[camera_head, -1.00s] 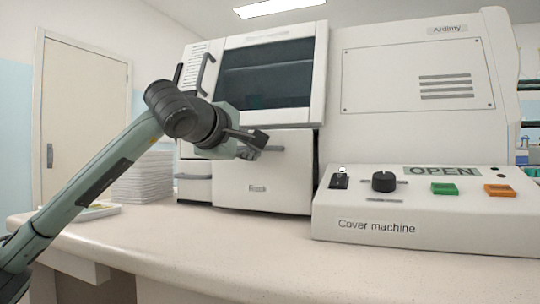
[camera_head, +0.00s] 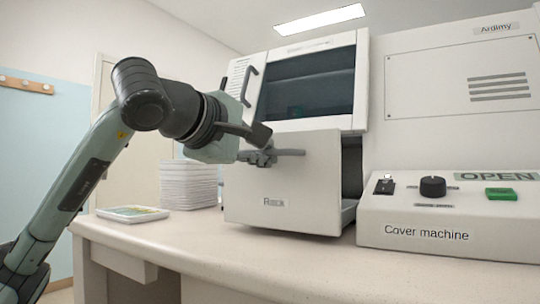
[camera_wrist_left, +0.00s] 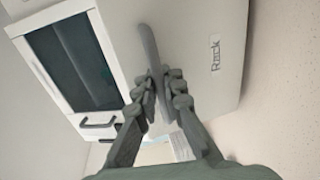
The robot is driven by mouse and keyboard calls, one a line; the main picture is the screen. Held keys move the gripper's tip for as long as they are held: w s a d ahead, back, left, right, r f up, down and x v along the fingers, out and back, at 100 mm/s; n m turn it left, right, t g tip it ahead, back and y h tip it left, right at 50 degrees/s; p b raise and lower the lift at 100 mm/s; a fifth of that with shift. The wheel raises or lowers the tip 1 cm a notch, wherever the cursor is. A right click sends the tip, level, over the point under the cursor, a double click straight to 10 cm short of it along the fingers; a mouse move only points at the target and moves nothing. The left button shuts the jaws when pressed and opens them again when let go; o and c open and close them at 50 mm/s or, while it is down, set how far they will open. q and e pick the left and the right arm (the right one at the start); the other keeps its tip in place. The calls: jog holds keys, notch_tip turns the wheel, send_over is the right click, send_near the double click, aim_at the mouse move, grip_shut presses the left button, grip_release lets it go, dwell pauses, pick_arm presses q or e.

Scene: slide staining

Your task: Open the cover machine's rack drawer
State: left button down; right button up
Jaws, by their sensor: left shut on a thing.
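The cover machine (camera_head: 458,140) is a large white unit with a dark window. Its rack drawer (camera_head: 300,200), a white front labelled "Rack", stands out from the body, with a dark gap along its right side. My left gripper (camera_head: 262,157) is shut on the drawer's grey bar handle (camera_head: 290,152). In the left wrist view the fingers of my left gripper (camera_wrist_left: 165,92) close around the handle (camera_wrist_left: 149,45), beside the drawer front (camera_wrist_left: 200,75). The drawer's inside is mostly hidden. My right gripper is not in view.
The control panel (camera_head: 450,222) with a knob and green button stands right of the drawer. A stack of white trays (camera_head: 188,184) and a flat tray (camera_head: 132,214) are to the left. The counter (camera_head: 270,255) in front is clear.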

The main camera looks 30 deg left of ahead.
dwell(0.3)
pick_arm(q)
jog(key=c, duration=1.9)
grip_release()
jog(key=shift+s, duration=0.1)
jog(key=v, duration=1.2)
